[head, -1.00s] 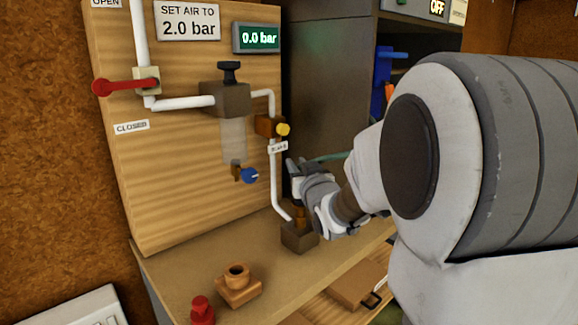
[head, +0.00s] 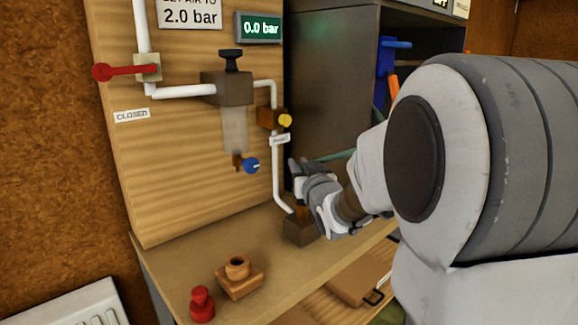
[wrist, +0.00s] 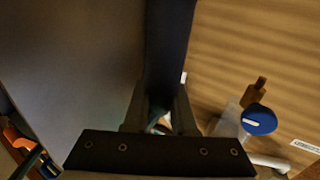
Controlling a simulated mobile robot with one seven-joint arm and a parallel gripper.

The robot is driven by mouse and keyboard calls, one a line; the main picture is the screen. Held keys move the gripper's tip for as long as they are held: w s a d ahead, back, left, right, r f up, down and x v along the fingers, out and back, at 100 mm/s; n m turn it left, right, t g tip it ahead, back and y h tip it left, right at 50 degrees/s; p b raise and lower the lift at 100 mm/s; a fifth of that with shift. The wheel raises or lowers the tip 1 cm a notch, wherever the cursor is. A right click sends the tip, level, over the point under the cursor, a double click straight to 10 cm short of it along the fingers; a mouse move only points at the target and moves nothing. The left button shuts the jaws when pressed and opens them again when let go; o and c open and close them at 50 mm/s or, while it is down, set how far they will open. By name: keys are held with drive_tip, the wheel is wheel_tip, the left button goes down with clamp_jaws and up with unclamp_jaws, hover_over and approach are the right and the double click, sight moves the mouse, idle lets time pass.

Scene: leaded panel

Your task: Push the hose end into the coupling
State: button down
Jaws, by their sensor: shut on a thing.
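The coupling (head: 301,230) is a dark block on the bench at the foot of the white pipe, with a brownish fitting on top, partly covered by my gripper. My gripper (head: 300,188) is just above and beside it in the head view. A green hose (head: 337,157) runs off behind my gripper and arm to the right. In the wrist view, the fingers (wrist: 160,118) are close together around a small pale piece, most likely the hose end. The hose end's tip is hidden, so I cannot tell whether it touches the coupling.
The wooden panel carries a red lever (head: 118,72), a blue knob (head: 250,166), a yellow knob (head: 285,121) and a gauge reading 0.0 bar (head: 258,27). A brown socket (head: 238,275) and a red piece (head: 201,304) stand at the bench front. A dark cabinet (head: 330,90) stands behind.

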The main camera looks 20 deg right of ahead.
drive_tip(key=shift+f, duration=0.2)
drive_tip(key=c, duration=0.7)
unclamp_jaws()
drive_tip(key=shift+o, duration=0.2)
drive_tip(key=shift+s, duration=0.1)
